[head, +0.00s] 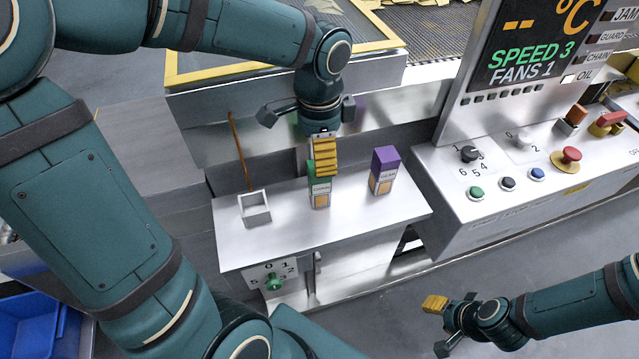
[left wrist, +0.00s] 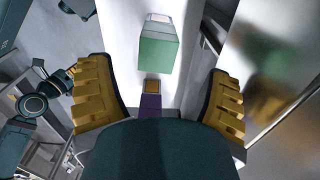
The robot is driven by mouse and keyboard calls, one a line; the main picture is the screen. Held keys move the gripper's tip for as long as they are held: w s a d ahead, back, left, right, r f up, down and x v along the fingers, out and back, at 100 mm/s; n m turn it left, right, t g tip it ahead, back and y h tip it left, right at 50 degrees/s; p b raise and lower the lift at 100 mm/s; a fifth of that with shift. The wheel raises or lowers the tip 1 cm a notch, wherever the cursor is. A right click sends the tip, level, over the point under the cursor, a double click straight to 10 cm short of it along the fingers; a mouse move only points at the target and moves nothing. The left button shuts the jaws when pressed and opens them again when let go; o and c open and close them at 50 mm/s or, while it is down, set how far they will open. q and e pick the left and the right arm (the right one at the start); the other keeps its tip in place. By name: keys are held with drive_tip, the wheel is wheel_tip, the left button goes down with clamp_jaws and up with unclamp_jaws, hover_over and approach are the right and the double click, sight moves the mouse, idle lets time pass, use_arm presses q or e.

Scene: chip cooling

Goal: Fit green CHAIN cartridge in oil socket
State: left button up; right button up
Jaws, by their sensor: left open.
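The green cartridge (head: 319,190) stands upright on the metal shelf (head: 345,222), with an orange patch on its front; its label is too small to read. My left gripper (head: 325,160) hangs just above and behind it, one yellow finger overlapping its top in the head view. In the left wrist view the gripper (left wrist: 159,82) is open, and the green cartridge (left wrist: 158,48) lies beyond the fingertips, roughly centred between them, not gripped. A square open-topped metal holder (head: 255,210) sits left on the shelf, seemingly empty; no oil label is readable on it. My right gripper (head: 438,326) looks open and empty.
A purple cartridge (head: 384,171) stands right of the green one. A thin orange rod (head: 239,150) rises behind the holder. A green knob (head: 273,282) is below the shelf front. The control console (head: 520,165) bounds the right side. Bare shelf lies between holder and green cartridge.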

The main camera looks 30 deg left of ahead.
sight(319, 184)
use_arm(q)
wheel_tip(319, 184, down, 7)
drive_tip(key=shift+s+d+f+b, duration=0.1)
drive_tip(key=shift+f+b, duration=0.1)
drive_tip(key=shift+b, duration=0.5)
drive_tip(key=c, duration=1.3)
